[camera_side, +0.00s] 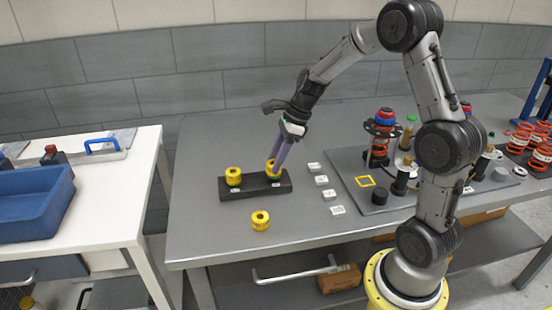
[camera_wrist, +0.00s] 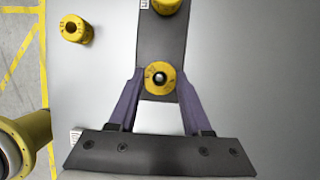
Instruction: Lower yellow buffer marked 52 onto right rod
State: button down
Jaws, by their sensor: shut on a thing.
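My gripper (camera_wrist: 159,88) is shut on a yellow buffer (camera_wrist: 160,78), with one purple finger on each side of it. In the side view, my gripper (camera_side: 274,168) holds this buffer (camera_side: 272,164) at the right end of the black fixture block (camera_side: 254,186). In the wrist view, a pale round tip shows inside the buffer's dark centre hole, apparently the right rod (camera_wrist: 160,78). The rest of that rod is hidden. I cannot tell whether the buffer touches the block. Its number is not readable.
A second yellow buffer (camera_side: 233,176) sits at the block's left end. A third yellow buffer (camera_side: 260,220) stands loose on the grey table in front. Small white labelled pieces (camera_side: 321,181) lie to the right, beside a dark board (camera_side: 350,165) with red spring parts (camera_side: 380,150).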

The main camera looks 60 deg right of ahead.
jog(key=shift+f, duration=0.1)
jog(key=shift+c, duration=1.3)
grip_release()
notch_tip(320, 180, up, 7)
